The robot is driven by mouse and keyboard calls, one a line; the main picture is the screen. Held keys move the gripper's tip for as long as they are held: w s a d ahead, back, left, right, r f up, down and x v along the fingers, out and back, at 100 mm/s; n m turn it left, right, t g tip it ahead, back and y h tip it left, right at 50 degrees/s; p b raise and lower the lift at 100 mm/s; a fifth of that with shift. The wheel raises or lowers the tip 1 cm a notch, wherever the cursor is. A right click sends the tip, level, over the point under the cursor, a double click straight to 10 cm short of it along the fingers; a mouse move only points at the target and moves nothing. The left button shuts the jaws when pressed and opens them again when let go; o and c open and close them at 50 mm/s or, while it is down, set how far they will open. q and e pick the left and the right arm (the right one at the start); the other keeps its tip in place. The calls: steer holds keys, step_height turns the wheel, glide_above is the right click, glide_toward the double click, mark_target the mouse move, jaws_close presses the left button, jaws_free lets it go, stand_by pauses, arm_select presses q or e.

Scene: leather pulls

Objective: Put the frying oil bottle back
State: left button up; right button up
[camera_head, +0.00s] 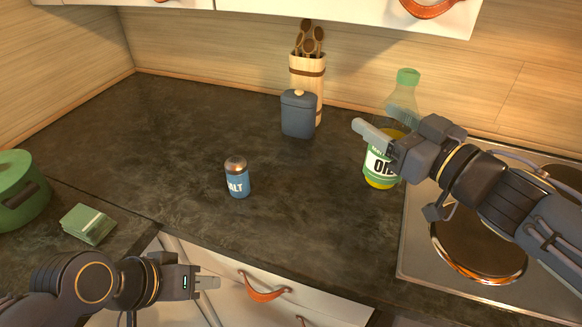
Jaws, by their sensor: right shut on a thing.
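The frying oil bottle (379,170) has a green cap, a clear upper part, yellow oil and a white and green label reading "OIL". It is upright at the right of the dark counter, beside the stove. My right gripper (372,139) is shut on the bottle at its middle, and its fingers and palm hide part of it. I cannot tell whether the bottle's base touches the counter. My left gripper (207,283) is low in front of the counter, near the drawer fronts, away from the bottle. Its fingers look close together, but their gap is unclear.
A salt shaker (237,178) stands mid-counter. A blue-grey canister (298,115) and a wooden utensil holder (307,71) stand at the back. The stove (418,258) lies right. A green pot (20,190) and folded cloths (87,224) sit left. The counter's back left is clear.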

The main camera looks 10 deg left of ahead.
steer(key=w+a+f+b, duration=0.8)
steer(key=w+f+b, duration=0.3)
steer(key=f, duration=0.2)
steer(key=shift+w+a, duration=0.25)
steer(key=shift+w, duration=0.1)
steer(key=shift+f, duration=0.15)
steer(key=o, duration=1.4)
steer(key=shift+c, duration=0.2)
